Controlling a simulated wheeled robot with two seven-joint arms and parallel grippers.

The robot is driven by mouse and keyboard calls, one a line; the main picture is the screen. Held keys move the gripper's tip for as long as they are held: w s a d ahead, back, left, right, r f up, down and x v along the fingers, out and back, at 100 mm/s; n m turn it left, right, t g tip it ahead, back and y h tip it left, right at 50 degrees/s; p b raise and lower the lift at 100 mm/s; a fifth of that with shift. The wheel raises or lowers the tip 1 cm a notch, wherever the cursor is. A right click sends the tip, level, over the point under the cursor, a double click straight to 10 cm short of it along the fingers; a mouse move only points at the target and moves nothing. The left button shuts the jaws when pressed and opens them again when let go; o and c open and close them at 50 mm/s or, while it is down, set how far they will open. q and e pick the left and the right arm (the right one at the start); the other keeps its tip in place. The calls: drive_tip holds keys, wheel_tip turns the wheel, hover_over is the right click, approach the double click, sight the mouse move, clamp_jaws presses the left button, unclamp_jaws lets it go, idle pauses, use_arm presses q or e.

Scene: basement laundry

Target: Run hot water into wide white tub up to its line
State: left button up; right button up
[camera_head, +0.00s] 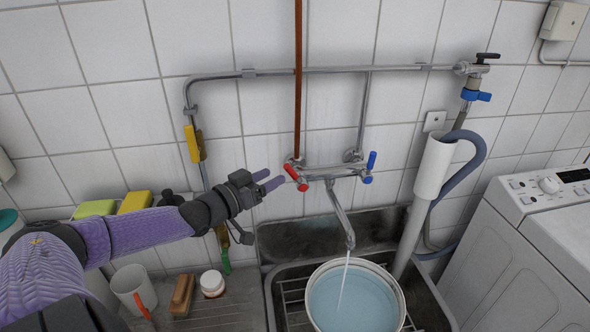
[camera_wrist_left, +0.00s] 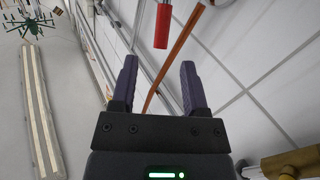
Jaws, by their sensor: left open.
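The wide white tub (camera_head: 398,284) stands in the sink under the spout (camera_head: 342,215) and holds pale blue water. A thin stream (camera_head: 344,280) runs from the spout into it. I cannot make out the fill line. The wall tap has a red handle (camera_head: 297,178) on the left and a blue handle (camera_head: 370,166) on the right. My left gripper (camera_head: 273,181) is open and empty, just left of the red handle. In the left wrist view, the red handle (camera_wrist_left: 163,25) lies beyond the open fingers (camera_wrist_left: 160,78), apart from them. My right gripper is out of view.
A copper pipe (camera_head: 298,75) rises above the tap. Left are a mug (camera_head: 130,288), brush (camera_head: 183,294), small jar (camera_head: 212,283) and sponges (camera_head: 135,201).

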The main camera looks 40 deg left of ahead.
sight(295, 172)
use_arm(q)
drive_tip(key=w+b, duration=0.1)
drive_tip(key=w, duration=0.1)
drive_tip(key=w+b, duration=0.1)
drive_tip(key=w, duration=0.1)
drive_tip(key=w+b, duration=0.2)
drive_tip(key=shift+w+d+f, duration=0.1)
drive_tip(key=shift+d+f, duration=0.15)
drive_tip(key=shift+w+d, duration=0.1)
drive_tip(key=shift+w, duration=0.5)
drive_tip(key=shift+w+r, duration=0.1)
drive_tip(key=shift+w, duration=0.1)
clamp_jaws()
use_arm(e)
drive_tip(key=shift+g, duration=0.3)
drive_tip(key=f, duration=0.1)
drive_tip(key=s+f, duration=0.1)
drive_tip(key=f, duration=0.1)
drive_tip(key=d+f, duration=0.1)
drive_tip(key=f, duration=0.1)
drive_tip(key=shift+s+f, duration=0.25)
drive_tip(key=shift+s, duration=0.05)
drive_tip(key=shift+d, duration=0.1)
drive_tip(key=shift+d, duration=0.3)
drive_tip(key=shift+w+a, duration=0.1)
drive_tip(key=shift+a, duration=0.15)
